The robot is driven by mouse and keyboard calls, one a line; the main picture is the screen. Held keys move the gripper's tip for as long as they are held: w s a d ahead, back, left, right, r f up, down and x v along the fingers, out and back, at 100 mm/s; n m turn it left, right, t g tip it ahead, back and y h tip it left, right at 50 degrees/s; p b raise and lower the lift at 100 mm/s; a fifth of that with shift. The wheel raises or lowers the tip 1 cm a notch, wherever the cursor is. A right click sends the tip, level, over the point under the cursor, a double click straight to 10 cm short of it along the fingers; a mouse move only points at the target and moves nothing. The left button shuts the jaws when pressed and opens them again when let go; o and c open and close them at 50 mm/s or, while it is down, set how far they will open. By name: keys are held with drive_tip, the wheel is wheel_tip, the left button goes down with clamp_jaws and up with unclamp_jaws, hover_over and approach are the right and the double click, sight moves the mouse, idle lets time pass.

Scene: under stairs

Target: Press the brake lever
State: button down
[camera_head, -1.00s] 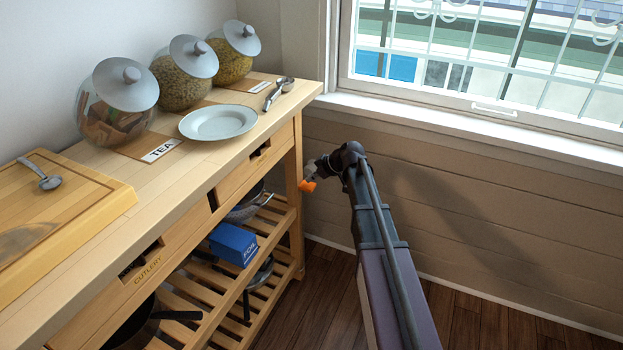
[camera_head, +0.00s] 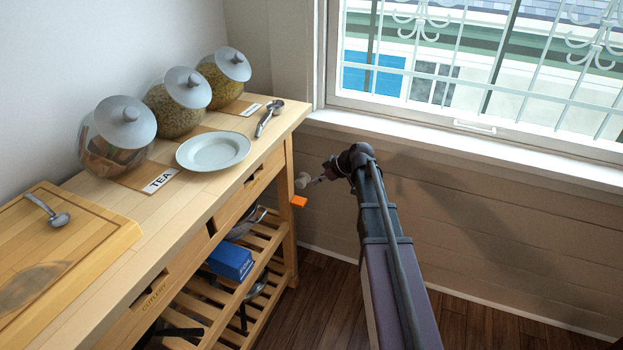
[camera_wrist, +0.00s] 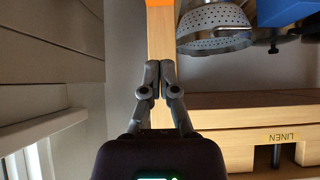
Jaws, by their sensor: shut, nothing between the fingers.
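The brake lever looks to be the small orange piece (camera_head: 299,201) by the trolley's far right leg in the head view. In the wrist view an orange edge (camera_wrist: 158,3) shows at the top, mostly cut off by the frame. My gripper (camera_wrist: 160,66) is shut and empty, its fingertips together in front of the wooden leg (camera_wrist: 160,35).
The wooden trolley (camera_head: 190,214) fills the left, with jars, a plate (camera_head: 213,151) and a spoon on top. A colander (camera_wrist: 214,28) and a blue box (camera_head: 231,262) are on its slatted shelf. The wall and window sill (camera_head: 470,145) are close on the right.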

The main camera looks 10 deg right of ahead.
drive_tip(key=shift+p+v, duration=0.45)
drive_tip(key=shift+v, duration=0.5)
drive_tip(key=s+a+f+m+g+h, duration=0.2)
drive_tip(key=s+m, duration=0.1)
drive_tip(key=s, duration=0.5)
drive_tip(key=s+a+f+m+g+h, duration=0.1)
drive_tip(key=s+a+f+m+h, duration=0.2)
drive_tip(key=s, duration=0.6)
drive_tip(key=s+a+m+g+h, duration=0.15)
drive_tip(key=s+m, duration=0.25)
drive_tip(key=s, duration=0.4)
wheel_tip(320, 180, up, 25)
drive_tip(key=d+p, duration=0.1)
drive_tip(key=p, duration=2.4)
drive_tip(key=shift+f+m+g+h, duration=0.2)
drive_tip(key=shift+m+g+h, duration=0.15)
drive_tip(key=shift+m, duration=0.05)
drive_tip(key=shift+s, duration=0.1)
